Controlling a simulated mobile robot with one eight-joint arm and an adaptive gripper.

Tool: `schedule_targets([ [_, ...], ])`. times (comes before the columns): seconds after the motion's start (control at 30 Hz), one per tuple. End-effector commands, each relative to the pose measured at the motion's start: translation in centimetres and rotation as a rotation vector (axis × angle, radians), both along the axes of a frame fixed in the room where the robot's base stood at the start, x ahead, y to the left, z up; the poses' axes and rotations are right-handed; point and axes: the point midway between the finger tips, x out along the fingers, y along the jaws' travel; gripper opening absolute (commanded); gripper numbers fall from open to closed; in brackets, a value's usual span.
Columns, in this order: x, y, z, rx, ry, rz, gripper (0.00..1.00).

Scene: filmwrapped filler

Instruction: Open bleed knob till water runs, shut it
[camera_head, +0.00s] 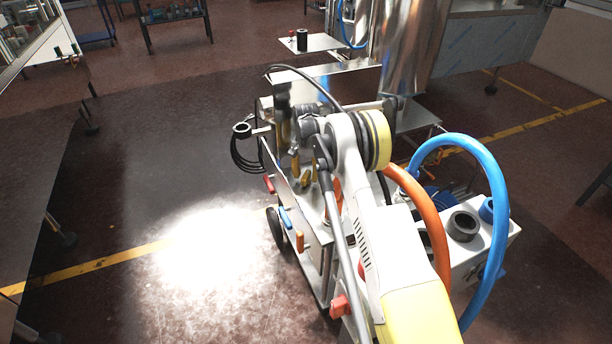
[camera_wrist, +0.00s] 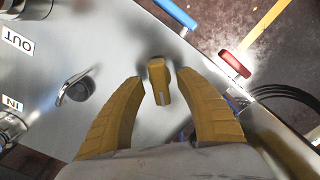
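A small yellow-brown knob (camera_wrist: 158,82) stands on the metal panel (camera_wrist: 115,40) in the wrist view. My gripper (camera_wrist: 160,76) has its two yellow-brown fingers apart, one on each side of the knob. A gap shows between the knob and each finger, so they look open and not touching it. In the head view my arm covers much of the gripper and panel, and I cannot clearly separate knob from fingers there. No running water is visible.
A red handle (camera_wrist: 235,63), a blue handle (camera_wrist: 178,13) and black cable loops (camera_wrist: 285,95) lie near the panel edge. A silver lever (camera_wrist: 76,88) and fittings marked OUT and IN are at left. Orange (camera_head: 433,225) and blue (camera_head: 497,205) hoses arch beside my arm.

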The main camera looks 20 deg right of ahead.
Motion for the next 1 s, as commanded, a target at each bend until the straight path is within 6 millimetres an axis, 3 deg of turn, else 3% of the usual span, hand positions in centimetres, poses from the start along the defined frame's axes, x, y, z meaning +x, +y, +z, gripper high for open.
schedule_targets([
  [0.27, 0.0, 0.0, 0.5, -0.001, -0.001, -0.001, 0.41],
  [0.37, 0.0, 0.0, 1.9, -0.001, -0.001, -0.001, 0.41],
  [0.7, 0.0, 0.0, 9.2, -0.001, -0.001, 0.0, 0.41],
  [1.0, 0.0, 0.0, 12.0, 0.0, 0.0, 0.0, 0.41],
])
